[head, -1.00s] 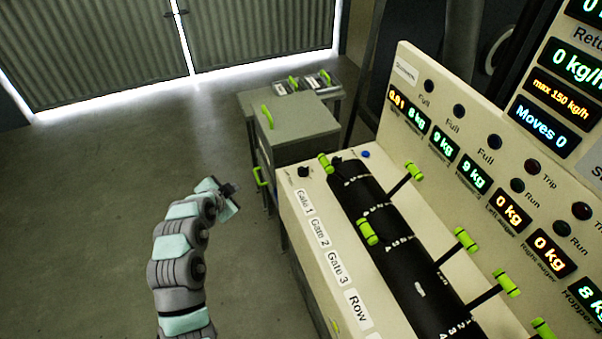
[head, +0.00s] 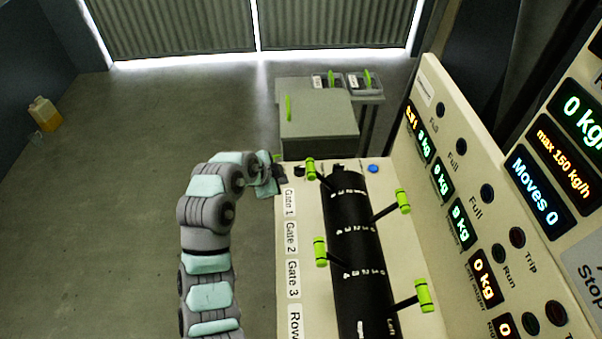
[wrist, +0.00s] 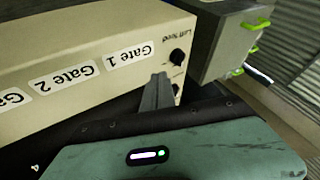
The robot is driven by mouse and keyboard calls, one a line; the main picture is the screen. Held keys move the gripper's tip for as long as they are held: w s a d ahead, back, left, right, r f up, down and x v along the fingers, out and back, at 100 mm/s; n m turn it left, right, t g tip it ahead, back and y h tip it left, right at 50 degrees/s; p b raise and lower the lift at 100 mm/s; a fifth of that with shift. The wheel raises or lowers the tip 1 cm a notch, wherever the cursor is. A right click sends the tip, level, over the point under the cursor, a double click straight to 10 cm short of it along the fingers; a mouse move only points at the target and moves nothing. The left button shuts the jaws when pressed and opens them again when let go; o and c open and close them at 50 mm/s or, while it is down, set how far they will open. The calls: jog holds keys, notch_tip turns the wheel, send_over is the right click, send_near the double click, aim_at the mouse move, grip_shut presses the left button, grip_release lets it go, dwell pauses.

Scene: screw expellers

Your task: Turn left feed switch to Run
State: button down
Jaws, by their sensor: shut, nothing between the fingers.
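The left feed switch is a black knob (wrist: 177,57) beside a "Left feed" label on the cream panel in the wrist view. Its pointer position is too small to read. In the head view a small black knob (head: 299,170) sits at the panel's far left corner. My gripper (head: 276,178) is beside that corner, just left of the knob. In the wrist view my gripper (wrist: 160,80) is shut and empty, its tip close to the knobs; contact cannot be told.
Green-handled gate levers (head: 320,251) stand up along the black slotted cover (head: 352,240). A blue button (head: 373,168) is at the panel's far end. A grey cabinet (head: 318,135) stands just beyond. A yellow jug (head: 44,113) is on the open floor at left.

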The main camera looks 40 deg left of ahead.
aim_at(296, 174)
jog(key=x, duration=0.9)
jog(key=shift+f, duration=0.15)
jog(key=shift+w+a, duration=1.35)
jog(key=shift+a, duration=0.15)
jog(key=shift+w+f+b, duration=0.15)
jog(key=shift+b, duration=0.6)
